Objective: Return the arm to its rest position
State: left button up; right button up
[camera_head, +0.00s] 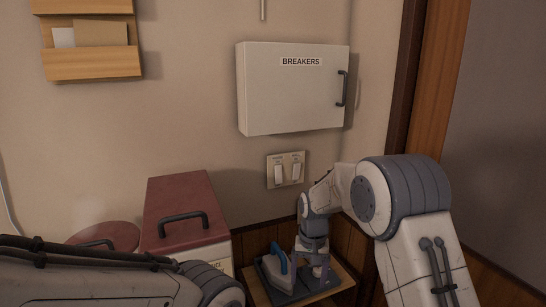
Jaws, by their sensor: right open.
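My right arm comes in from the lower right and bends over at the wall corner. Its wrist points down, and my right gripper (317,279) is open, low over the right part of a small dark tray (292,296). The gripper is beside a blue and white iron (280,268) on the tray. I cannot tell whether they touch. The fingertips are small and hard to make out. My left arm crosses the lower left corner of the view, and its gripper is out of the frame.
A closed breaker box (290,90) hangs on the wall above a plate of two switches (286,169). A red-lidded bin (182,205) and a round red lid (103,237) stand at lower left.

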jog(key=s+a+r+n, duration=0.3)
jog(key=s+a+r, duration=0.25)
jog(key=s, duration=0.45)
jog(key=s+r+n, duration=0.3)
jog(key=s+n, duration=0.3)
jog(key=s, duration=1.6)
jog(key=shift+s+d+r+y, duration=0.2)
jog(key=shift+s+d+y, duration=0.15)
jog(key=shift+d+y, duration=0.1)
